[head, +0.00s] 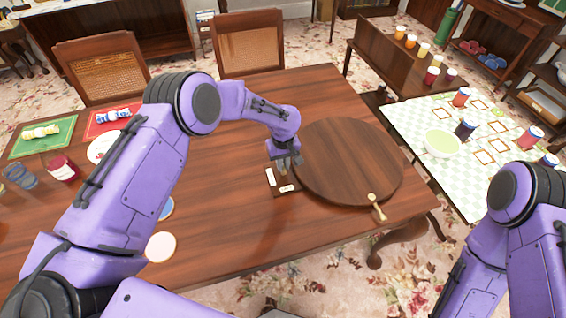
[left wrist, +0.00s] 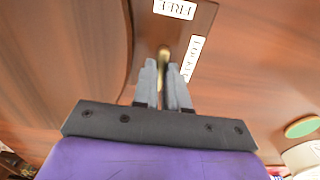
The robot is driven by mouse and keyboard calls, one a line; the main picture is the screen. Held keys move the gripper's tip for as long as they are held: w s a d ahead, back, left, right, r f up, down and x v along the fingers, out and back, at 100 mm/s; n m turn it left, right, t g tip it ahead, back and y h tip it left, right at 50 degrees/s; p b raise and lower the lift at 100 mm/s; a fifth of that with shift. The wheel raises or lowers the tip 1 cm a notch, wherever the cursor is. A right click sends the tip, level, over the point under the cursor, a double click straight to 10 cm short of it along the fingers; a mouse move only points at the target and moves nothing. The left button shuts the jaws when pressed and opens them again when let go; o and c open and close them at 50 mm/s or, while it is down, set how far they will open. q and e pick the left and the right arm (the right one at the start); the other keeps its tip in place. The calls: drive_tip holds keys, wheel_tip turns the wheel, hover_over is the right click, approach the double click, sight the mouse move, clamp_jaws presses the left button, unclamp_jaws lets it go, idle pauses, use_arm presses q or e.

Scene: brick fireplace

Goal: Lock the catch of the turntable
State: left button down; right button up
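The turntable (head: 347,150) is a round wooden disc on the table. Beside its left edge is a small dark plate (left wrist: 203,20) with a white "FREE" label (left wrist: 175,8) and a second label (left wrist: 193,58), which looks like "LOCKED". The catch's brass lever (left wrist: 163,56) shows between the fingers of my left gripper (left wrist: 162,72) in the left wrist view. The fingers are close together around it and seem shut on it; they hide its lower part. In the head view my left gripper (head: 287,163) covers the catch. My right gripper is out of view.
A brass handle (head: 376,206) stands at the turntable's near right edge. Plates, glasses and place mats (head: 45,138) lie on the left of the table. A side table (head: 430,110) with jars and a green bowl (head: 442,143) stands to the right.

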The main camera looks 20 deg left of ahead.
use_arm(q)
drive_tip(key=m+b, duration=0.1)
drive_tip(key=m, duration=0.3)
drive_tip(key=m+b, duration=0.1)
drive_tip(key=m, duration=0.3)
drive_tip(key=shift+w+m, duration=0.1)
drive_tip(key=shift+m, duration=0.2)
drive_tip(key=m, duration=0.4)
drive_tip(key=shift+b, duration=0.4)
drive_tip(key=m, duration=0.5)
drive_tip(key=shift+r+b, duration=0.1)
drive_tip(key=shift+b, duration=0.2)
drive_tip(key=shift+m, duration=0.3)
drive_tip(key=c, duration=1.2)
unclamp_jaws()
drive_tip(key=shift+o, duration=0.2)
